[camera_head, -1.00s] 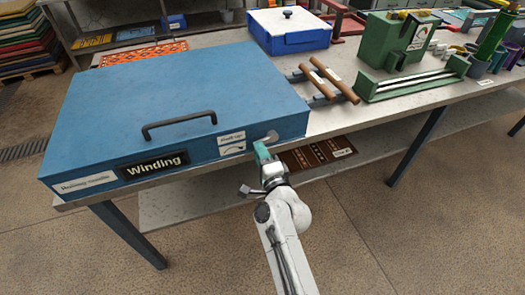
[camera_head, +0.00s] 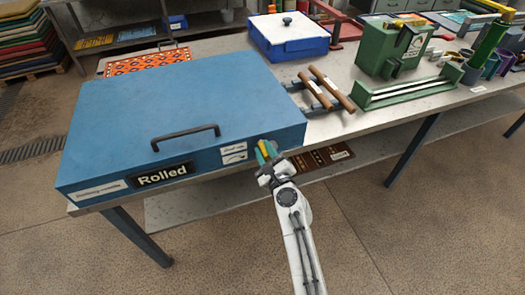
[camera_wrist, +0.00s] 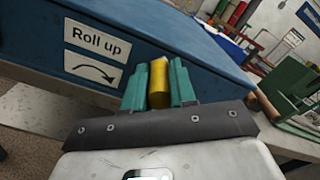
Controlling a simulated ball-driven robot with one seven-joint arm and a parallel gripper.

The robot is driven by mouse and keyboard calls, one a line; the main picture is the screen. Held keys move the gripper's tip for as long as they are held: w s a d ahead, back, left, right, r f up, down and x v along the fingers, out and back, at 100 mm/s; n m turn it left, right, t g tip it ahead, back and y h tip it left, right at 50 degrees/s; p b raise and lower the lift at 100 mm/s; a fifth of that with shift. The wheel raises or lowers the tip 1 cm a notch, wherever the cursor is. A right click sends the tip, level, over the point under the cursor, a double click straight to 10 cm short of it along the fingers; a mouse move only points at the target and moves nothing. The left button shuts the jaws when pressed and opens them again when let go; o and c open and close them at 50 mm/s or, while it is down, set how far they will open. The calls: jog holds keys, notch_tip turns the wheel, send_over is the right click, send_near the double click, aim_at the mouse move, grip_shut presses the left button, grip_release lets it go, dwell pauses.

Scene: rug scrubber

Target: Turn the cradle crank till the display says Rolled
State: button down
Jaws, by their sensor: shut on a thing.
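The blue cradle box (camera_head: 190,105) stands on the workbench at left, with a black handle on its lid. Its front display (camera_head: 163,175) reads "Rolled". A "Roll up" label with a curved arrow (camera_head: 234,154) is to the right of the display; the label also shows in the wrist view (camera_wrist: 97,42). My gripper (camera_head: 266,152) is at the right end of the box's front face. In the wrist view its teal fingers (camera_wrist: 159,84) are shut on the yellow crank grip (camera_wrist: 159,80). The rest of the crank is hidden behind the fingers.
Two wooden rollers (camera_head: 332,90) lie on a rack right of the box, with a green trough (camera_head: 411,92) and a green machine (camera_head: 392,49) beyond. A blue lidded bin (camera_head: 290,37) stands behind. A patterned rug (camera_head: 318,160) lies on the lower shelf.

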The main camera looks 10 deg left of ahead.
jog(key=shift+w+d+r+m+p, duration=0.2)
jog(key=shift+d+r+m+p, duration=0.05)
jog(key=shift+m, duration=0.35)
jog(key=shift+w+d+r+m+p, duration=0.15)
jog(key=shift+d+r+m+p, duration=0.1)
jog(key=shift+m, duration=0.35)
jog(key=shift+w+d+r+m+p, duration=0.1)
jog(key=shift+d+m+p, duration=0.1)
jog(key=shift+m, duration=0.3)
jog(key=shift+w+d+m+p, duration=0.1)
jog(key=shift+m+p, duration=0.05)
jog(key=shift+m, duration=0.35)
jog(key=shift+d, duration=0.1)
jog(key=c, duration=0.9)
grip_release()
jog(key=p+v, duration=0.2)
jog(key=v, duration=0.8)
jog(key=shift+s+d, duration=0.2)
jog(key=shift+s, duration=0.15)
